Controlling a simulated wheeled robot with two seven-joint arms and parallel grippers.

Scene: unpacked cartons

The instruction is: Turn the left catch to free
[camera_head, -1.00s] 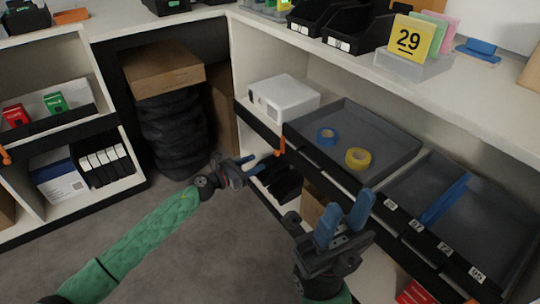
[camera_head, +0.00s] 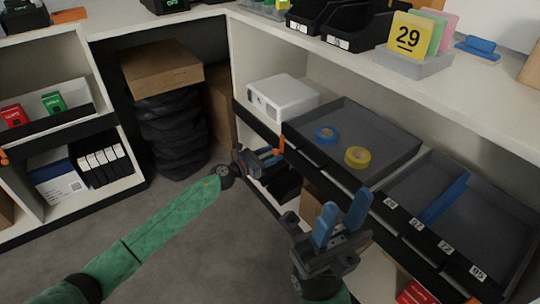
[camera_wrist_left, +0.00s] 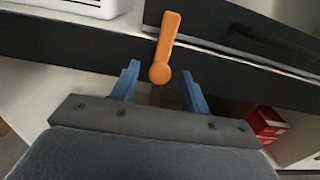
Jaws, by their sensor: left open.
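An orange catch (camera_head: 281,145) sits on the black front edge beside the grey drawer tray. In the left wrist view the catch (camera_wrist_left: 168,38) stands nearly upright, leaning slightly right, with its round end at the bottom. My left gripper (camera_head: 270,156) is at the catch in the head view. In the left wrist view its blue fingers (camera_wrist_left: 160,84) are open, one on each side of the catch's round end, with gaps visible on both sides. My right gripper (camera_head: 341,215) is open and empty, fingers pointing up, in front of the drawers.
The open grey drawer (camera_head: 372,130) holds a blue tape roll (camera_head: 326,134) and a yellow tape roll (camera_head: 357,157). A white box (camera_head: 283,98) stands left of it. Another orange catch (camera_head: 3,157) is at the left shelf. The floor (camera_head: 190,235) is clear.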

